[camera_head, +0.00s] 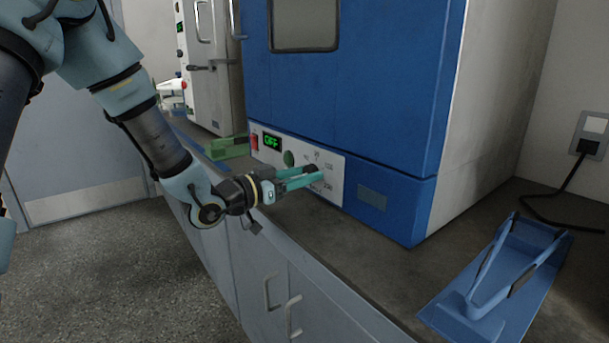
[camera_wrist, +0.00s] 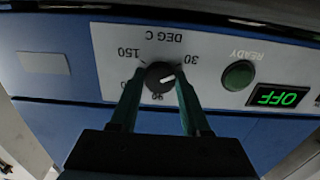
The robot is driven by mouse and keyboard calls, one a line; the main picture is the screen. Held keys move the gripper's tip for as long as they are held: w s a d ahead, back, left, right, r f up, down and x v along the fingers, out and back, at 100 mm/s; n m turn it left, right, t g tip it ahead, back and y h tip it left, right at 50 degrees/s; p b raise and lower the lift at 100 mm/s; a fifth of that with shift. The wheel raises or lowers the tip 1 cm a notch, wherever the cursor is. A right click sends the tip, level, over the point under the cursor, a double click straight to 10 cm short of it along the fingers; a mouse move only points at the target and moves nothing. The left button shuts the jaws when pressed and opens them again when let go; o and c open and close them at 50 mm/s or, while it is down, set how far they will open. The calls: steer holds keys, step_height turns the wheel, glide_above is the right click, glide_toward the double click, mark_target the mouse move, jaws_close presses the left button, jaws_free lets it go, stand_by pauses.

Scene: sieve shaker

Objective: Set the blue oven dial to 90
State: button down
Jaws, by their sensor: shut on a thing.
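The blue oven (camera_head: 375,75) stands on the bench, with a white control panel on its lower front. The black dial (camera_wrist: 160,77) shows upside down in the wrist view, ringed by printed numbers; 30 and 150 are readable, 90 is partly hidden. Its white mark points to the picture's right, toward the 30 side and away from 90. The right finger covers part of the scale there. My gripper (camera_wrist: 160,80) has a green finger on each side of the dial and is shut on it. In the head view my gripper (camera_head: 312,174) reaches the panel, with the dial largely hidden.
The panel also has a green display (camera_head: 271,141) reading OFF, a round green button (camera_head: 289,158) and a red switch (camera_head: 254,142). A blue stand (camera_head: 500,275) is on the bench at right, a green holder (camera_head: 228,147) at left. The bench before the oven's right corner is clear.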

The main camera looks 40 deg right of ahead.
steer(key=shift+f+m+b, duration=0.1)
steer(key=shift+m+b, duration=0.2)
steer(key=m+b, duration=0.4)
steer(key=b, duration=0.1)
steer(key=shift+f+b, duration=0.2)
steer(key=shift+b, duration=0.15)
steer(key=m+b, duration=0.3)
steer(key=b, duration=0.1)
steer(key=shift+m+b, duration=0.4)
steer(key=m+b, duration=0.3)
steer(key=b, duration=0.2)
steer(key=shift+m, duration=0.3)
steer(key=m+b, duration=0.6)
steer(key=b, duration=0.2)
steer(key=shift+b, duration=0.3)
steer(key=m+b, duration=0.3)
steer(key=b, duration=0.1)
steer(key=shift+m, duration=0.3)
steer(key=shift+r+m+b, duration=0.15)
steer(key=shift+m+b, duration=0.95)
steer(key=shift+b, duration=0.1)
steer(key=shift+r, duration=0.1)
